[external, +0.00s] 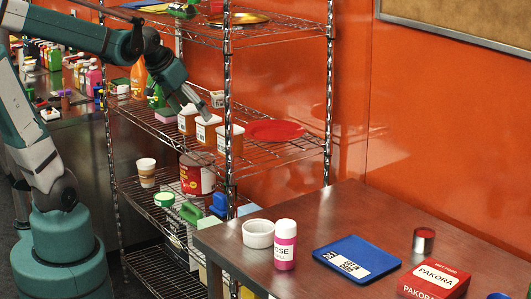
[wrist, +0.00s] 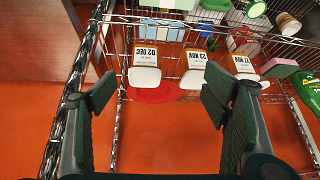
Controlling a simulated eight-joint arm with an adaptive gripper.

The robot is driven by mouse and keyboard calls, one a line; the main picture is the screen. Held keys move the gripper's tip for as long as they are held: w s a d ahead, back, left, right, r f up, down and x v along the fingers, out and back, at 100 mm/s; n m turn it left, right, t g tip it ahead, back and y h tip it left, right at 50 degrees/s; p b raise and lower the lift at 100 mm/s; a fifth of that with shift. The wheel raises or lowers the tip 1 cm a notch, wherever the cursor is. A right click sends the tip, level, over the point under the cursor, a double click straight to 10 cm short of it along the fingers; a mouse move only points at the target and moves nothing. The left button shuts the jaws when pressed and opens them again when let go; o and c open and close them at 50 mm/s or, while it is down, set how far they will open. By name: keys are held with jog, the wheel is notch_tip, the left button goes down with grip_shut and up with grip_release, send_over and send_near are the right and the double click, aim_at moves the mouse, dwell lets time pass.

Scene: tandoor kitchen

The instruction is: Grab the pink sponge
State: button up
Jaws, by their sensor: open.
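The pink sponge (external: 165,118), with a green layer, lies on the middle wire shelf in the external view, left of the white-lidded tubs. In the wrist view a pinkish block with green, looking like the sponge (wrist: 281,69), is at the right edge, outside my fingers. My gripper (external: 195,98) is above the middle shelf, over the tubs and to the right of the sponge. In the wrist view my gripper (wrist: 158,94) has its fingers wide apart with nothing held between them.
Several dated tubs (wrist: 145,76) stand on the shelf, with a red plate (external: 275,130) to their right. Metal posts (external: 228,150) and an upper shelf (external: 262,35) bound the space. A green bottle (wrist: 308,95) is close to the sponge.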

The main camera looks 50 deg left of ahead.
jog(key=w+a+r+p, duration=0.2)
jog(key=w+a, duration=0.3)
jog(key=a, duration=0.6)
jog(key=m+g+h+p, duration=0.1)
jog(key=g+p, duration=0.1)
jog(key=p, duration=0.6)
send_over(167, 111)
jog(key=s, duration=0.4)
notch_tip(167, 111, down, 7)
jog(key=shift+w+a+f, duration=0.15)
jog(key=shift+x, duration=1.3)
jog(key=shift+x, duration=2.6)
